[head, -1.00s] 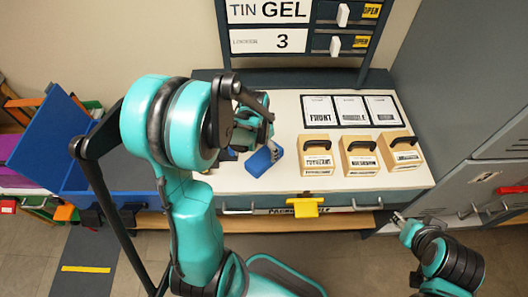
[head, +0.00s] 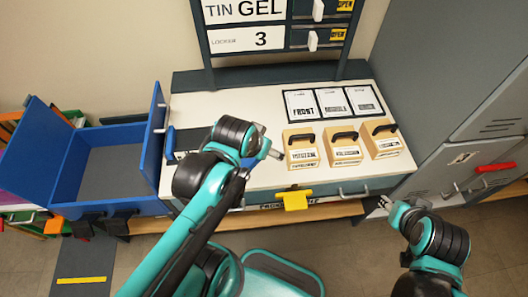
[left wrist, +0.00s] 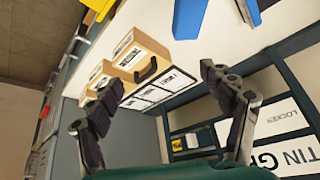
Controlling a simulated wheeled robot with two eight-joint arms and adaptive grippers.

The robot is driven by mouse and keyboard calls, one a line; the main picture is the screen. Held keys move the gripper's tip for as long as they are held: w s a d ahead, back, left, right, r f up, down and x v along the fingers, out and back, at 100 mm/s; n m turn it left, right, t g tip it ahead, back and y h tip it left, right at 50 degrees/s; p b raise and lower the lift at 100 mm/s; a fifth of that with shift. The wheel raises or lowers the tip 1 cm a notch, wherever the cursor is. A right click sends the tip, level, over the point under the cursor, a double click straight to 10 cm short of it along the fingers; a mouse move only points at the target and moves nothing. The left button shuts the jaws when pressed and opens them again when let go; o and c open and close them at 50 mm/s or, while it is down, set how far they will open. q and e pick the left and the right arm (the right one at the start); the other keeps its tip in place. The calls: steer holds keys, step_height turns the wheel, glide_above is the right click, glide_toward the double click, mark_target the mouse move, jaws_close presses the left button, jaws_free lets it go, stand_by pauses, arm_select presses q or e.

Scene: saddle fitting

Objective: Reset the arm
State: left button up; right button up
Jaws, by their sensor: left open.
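My left arm reaches in from the bottom of the head view. Its gripper (head: 268,150) is over the white worktop, left of the wooden boxes. In the left wrist view its two dark fingers (left wrist: 165,105) stand wide apart with nothing between them. The boxes and cards show beyond them. My right gripper (head: 384,204) is low at the right, in front of the bench's right end. It is too small to tell whether its fingers are apart.
Three wooden boxes with black handles, such as the middle one (head: 343,150), stand on the worktop (head: 240,108). A blue bin (head: 65,165) is at the left. A blue piece (head: 170,140) stands beside it. Grey lockers (head: 440,150) are at the right.

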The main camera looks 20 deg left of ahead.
arm_select(q)
steer(key=shift+s+d+r+t, duration=0.2)
steer(key=shift+s+d+t, duration=0.1)
steer(key=shift+s+d, duration=0.15)
steer(key=shift+s+d+r+t, duration=0.15)
steer(key=shift+s+d+t, duration=0.2)
steer(key=shift+s, duration=0.1)
